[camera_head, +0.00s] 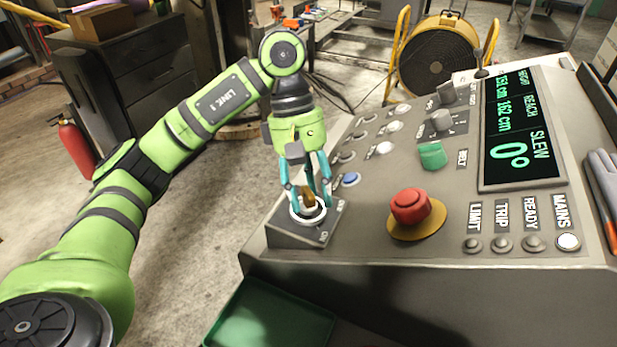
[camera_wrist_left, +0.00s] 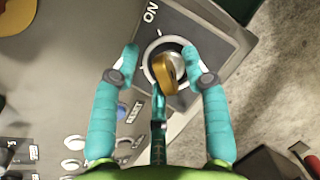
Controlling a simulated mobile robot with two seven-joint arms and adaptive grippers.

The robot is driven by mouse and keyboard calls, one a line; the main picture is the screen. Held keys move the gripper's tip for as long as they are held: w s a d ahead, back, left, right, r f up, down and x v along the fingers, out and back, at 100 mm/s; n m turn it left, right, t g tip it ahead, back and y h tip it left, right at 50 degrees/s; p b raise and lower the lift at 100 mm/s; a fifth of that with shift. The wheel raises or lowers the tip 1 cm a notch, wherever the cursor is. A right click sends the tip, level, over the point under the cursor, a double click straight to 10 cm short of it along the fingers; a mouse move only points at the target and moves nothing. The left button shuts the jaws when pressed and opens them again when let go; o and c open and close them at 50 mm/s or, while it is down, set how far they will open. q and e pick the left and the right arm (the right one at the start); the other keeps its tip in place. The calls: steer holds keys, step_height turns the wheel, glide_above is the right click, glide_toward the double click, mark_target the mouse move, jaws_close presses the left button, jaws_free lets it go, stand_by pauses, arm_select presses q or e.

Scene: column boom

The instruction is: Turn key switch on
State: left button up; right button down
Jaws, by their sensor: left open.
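The key switch (camera_head: 309,212) sits on a grey block at the near left corner of the control console, with a yellow-brown key head standing up inside a pale ring. My left gripper (camera_head: 310,196) is right over it, pointing down, with its teal fingers on both sides of the key. In the left wrist view the key (camera_wrist_left: 163,72) lies between the two spread fingertips of the left gripper (camera_wrist_left: 165,63), with visible gaps on both sides. The word ON shows on the plate beside the ring. My right gripper is not in view.
A red mushroom button (camera_head: 410,206) on a yellow base stands right of the key switch. A green knob (camera_head: 433,156), several small buttons and a display (camera_head: 520,130) are farther along the console. A green tray (camera_head: 270,318) lies below the front edge. Gloves (camera_head: 604,180) lie at right.

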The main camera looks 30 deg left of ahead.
arm_select(q)
steer(key=v, duration=1.2)
steer(key=shift+d, duration=0.15)
